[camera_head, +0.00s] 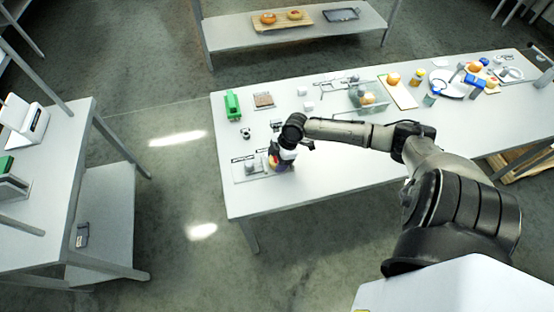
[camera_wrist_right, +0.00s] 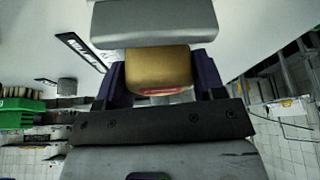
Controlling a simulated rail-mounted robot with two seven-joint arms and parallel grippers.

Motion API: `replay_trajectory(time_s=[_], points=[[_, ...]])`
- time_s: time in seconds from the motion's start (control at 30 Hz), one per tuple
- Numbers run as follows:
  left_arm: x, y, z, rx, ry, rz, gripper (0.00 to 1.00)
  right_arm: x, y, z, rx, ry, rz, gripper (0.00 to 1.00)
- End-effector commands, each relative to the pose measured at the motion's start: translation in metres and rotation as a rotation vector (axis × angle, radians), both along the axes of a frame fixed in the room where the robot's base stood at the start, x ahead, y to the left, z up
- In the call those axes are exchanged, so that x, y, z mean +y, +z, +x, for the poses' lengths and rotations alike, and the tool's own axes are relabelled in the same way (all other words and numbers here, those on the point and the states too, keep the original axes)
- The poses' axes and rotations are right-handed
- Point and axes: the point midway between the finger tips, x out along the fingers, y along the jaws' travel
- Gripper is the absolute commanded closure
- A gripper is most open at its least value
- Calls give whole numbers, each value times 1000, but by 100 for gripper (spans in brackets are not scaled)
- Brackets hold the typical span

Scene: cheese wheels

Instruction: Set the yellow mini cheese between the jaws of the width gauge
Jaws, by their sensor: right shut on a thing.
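The yellow mini cheese (camera_wrist_right: 157,66) is held between the two dark purple fingers of my right gripper (camera_wrist_right: 160,80). It has a reddish patch on its lower side. In the head view my right gripper (camera_head: 281,160) points down at the near left end of the long table, over the right part of the width gauge's pale plate (camera_head: 240,178). A grey block (camera_wrist_right: 154,24) is right beside the cheese in the wrist view; I cannot tell whether they touch. The arm and gripper hide part of the gauge. My left gripper is not in view.
A clear container (camera_head: 366,97) and a board (camera_head: 398,91) are farther right. The table's front left edge is close to the gauge.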

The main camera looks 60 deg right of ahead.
Motion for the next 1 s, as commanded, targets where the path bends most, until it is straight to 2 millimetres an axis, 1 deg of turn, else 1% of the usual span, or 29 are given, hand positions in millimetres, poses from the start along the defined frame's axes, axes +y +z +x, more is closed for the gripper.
replay_trajectory(time_s=[0.37,0.4,0.63,0.87,1.0], points=[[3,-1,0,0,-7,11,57,0,-4,1,-2,0,-1,63],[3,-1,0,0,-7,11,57,0,-4,1,-2,0,-1,34],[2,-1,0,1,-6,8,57,0,-4,0,-1,1,-1,12],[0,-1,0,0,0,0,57,0,-3,0,-1,1,-1,11],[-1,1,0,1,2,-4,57,-2,5,-1,-1,1,-2,11]])
